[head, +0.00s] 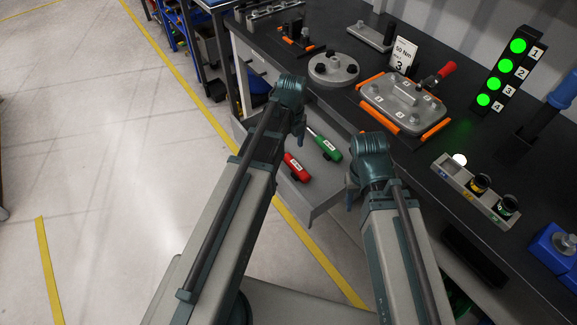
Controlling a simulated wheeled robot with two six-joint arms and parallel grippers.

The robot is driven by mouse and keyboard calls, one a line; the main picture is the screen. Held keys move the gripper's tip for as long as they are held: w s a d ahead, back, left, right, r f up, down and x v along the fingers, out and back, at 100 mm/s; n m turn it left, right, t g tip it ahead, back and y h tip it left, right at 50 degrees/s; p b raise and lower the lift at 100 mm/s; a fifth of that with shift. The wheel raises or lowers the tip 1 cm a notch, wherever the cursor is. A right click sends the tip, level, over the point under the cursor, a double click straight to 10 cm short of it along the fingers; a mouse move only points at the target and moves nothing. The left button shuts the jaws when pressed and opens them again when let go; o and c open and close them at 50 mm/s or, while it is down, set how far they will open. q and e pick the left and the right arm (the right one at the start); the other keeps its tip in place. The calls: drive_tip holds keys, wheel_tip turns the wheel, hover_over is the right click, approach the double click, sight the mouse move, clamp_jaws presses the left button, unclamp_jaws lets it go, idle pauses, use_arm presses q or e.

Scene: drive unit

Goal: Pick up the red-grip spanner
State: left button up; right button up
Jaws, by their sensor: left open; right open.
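The red-grip spanner (297,168) lies in an open grey drawer (308,200) below the bench top. Its red grip shows; the rest of it is partly hidden behind my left arm. A green-grip spanner (328,150) lies beside it, to the right. My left gripper (299,132) is open, above the drawer and further back than the red grip, touching nothing that I can make out. My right gripper (351,196) is open and empty, at the right side of the drawer. Both grippers are small and partly hidden by their wrists.
The dark bench top (415,160) holds a grey cover plate (403,101) with orange clamps, a round flange (333,70), a red-handled tool (446,70) and a tray of small containers (475,188). A green light panel (508,70) stands behind. The floor at left is clear.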

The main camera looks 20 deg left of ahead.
sight(291, 159)
use_arm(q)
drive_tip(key=shift+f+b, duration=0.45)
drive_tip(key=shift+f, duration=0.55)
use_arm(e)
drive_tip(key=shift+f, duration=0.95)
use_arm(q)
drive_tip(key=shift+f, duration=0.1)
use_arm(e)
drive_tip(key=shift+f, duration=0.15)
use_arm(q)
wheel_tip(291, 159, down, 5)
drive_tip(key=b, duration=0.5)
use_arm(e)
wheel_tip(291, 159, down, 5)
drive_tip(key=shift+r, duration=0.1)
use_arm(q)
clamp_jaws()
